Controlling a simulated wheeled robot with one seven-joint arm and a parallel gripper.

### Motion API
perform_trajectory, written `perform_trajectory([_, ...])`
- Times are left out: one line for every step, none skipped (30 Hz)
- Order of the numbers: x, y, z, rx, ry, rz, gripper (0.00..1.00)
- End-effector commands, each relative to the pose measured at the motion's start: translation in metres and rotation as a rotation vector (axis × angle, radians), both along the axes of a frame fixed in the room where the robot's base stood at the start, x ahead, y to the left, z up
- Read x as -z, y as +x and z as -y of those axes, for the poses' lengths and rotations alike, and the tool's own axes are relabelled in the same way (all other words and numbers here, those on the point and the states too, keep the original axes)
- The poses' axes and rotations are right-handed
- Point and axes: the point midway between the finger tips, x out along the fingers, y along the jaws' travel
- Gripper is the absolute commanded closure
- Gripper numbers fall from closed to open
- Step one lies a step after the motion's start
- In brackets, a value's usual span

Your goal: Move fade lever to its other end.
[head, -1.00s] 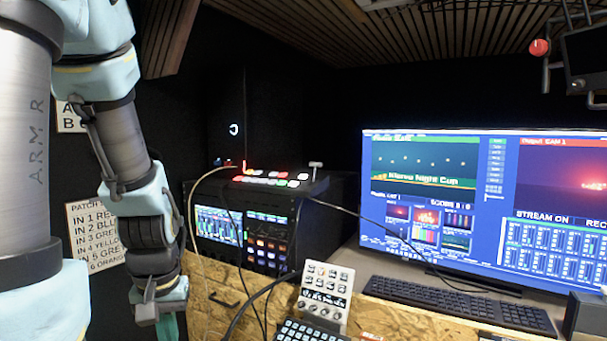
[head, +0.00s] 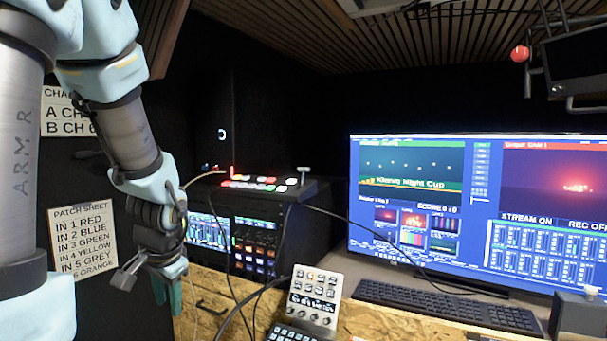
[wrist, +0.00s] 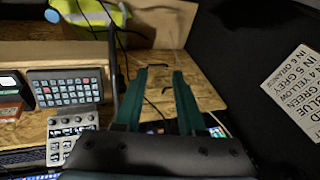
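The fade lever (head: 304,171) is a small pale T-shaped handle. It stands up at the right end of the switcher panel (head: 262,184), on top of a black rack unit in the middle of the head view. My gripper (head: 168,298) hangs low at the left of the head view, its green fingers pointing down, apart from the lever and left of the rack. In the wrist view the two green fingers (wrist: 159,72) are spread with nothing between them. I cannot make out the lever in the wrist view.
Cables loop down in front of the rack. A grey control pad (head: 312,297) and a keyboard (head: 447,305) lie on the wooden desk, with a large monitor (head: 475,210) at the right. A patch sheet (head: 84,237) hangs on the dark wall behind my arm.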

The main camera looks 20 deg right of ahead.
Motion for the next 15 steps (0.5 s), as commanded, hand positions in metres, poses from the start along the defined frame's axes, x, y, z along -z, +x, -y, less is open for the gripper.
perform_trajectory([-0.014, 0.028, 0.016, 0.185, 0.077, 0.077, 0.54])
perform_trajectory([-0.024, 0.043, 0.024, 0.293, 0.129, 0.122, 0.51])
perform_trajectory([-0.039, 0.062, 0.036, 0.434, 0.201, 0.181, 0.46])
perform_trajectory([-0.049, 0.075, 0.046, 0.540, 0.256, 0.225, 0.43])
perform_trajectory([-0.061, 0.087, 0.058, 0.643, 0.314, 0.268, 0.39])
perform_trajectory([-0.076, 0.102, 0.074, 0.780, 0.394, 0.326, 0.35])
perform_trajectory([-0.088, 0.112, 0.087, 0.882, 0.457, 0.370, 0.31])
perform_trajectory([-0.100, 0.121, 0.100, 0.981, 0.524, 0.412, 0.28])
perform_trajectory([-0.117, 0.131, 0.119, 1.110, 0.614, 0.469, 0.23])
perform_trajectory([-0.129, 0.137, 0.133, 1.206, 0.686, 0.511, 0.20])
perform_trajectory([-0.141, 0.142, 0.148, 1.299, 0.760, 0.552, 0.17])
perform_trajectory([-0.157, 0.147, 0.169, 1.421, 0.862, 0.606, 0.15])
perform_trajectory([-0.169, 0.150, 0.184, 1.509, 0.941, 0.644, 0.15])
perform_trajectory([-0.180, 0.151, 0.198, 1.591, 1.021, 0.679, 0.15])
perform_trajectory([-0.193, 0.152, 0.217, 1.695, 1.128, 0.722, 0.15])
